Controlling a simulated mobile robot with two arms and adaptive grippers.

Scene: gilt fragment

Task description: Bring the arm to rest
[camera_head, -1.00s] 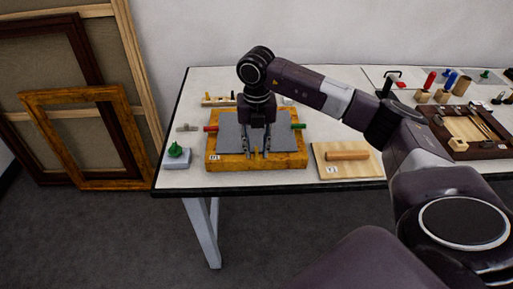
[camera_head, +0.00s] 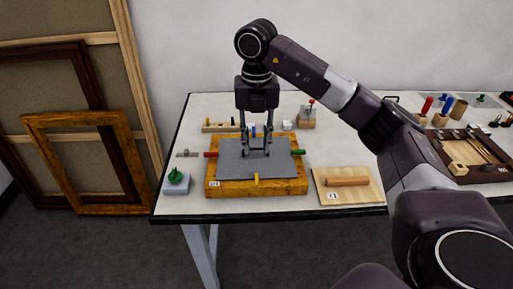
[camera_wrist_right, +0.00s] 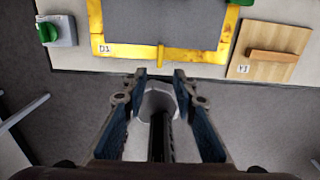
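My right gripper (camera_head: 256,150) points down above the grey panel (camera_head: 232,165) in the yellow wooden frame (camera_head: 285,188) on the white table. Its two fingers are apart, and nothing shows between them. In the right wrist view the gripper (camera_wrist_right: 160,75) also has a gap between its fingertips, with the front edge of the frame, labelled D1, beyond them. My right arm comes in from the right and bends over the table. My left gripper is in no view.
A green knob on a grey block (camera_head: 176,182) stands left of the frame. A board with a wooden bar (camera_head: 347,182) lies to the right. A dark tool tray (camera_head: 455,172) is at the far right. Framed canvases (camera_head: 75,120) lean on the wall at left.

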